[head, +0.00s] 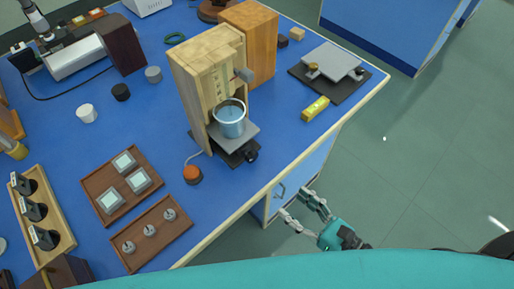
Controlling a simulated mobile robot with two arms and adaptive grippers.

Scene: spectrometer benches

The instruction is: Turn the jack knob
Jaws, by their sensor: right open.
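A small lab jack with a grey top plate (240,135) stands near the front edge of the blue bench, partly under a wooden frame. A metal beaker (230,119) with blue liquid is on or just above its plate. The jack's black knob (251,156) sticks out at its front right. A second, wider jack (336,63) stands at the bench's right end, with a dark knob (367,75) at its right side. My right gripper (294,202) is open and empty, beyond the bench's front edge and apart from both knobs. My left gripper is out of view.
An orange button (193,174) with a cable lies left of the near jack. A yellow block (316,109) lies between the jacks. Brown trays (150,229) fill the left front. The floor on the right is clear.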

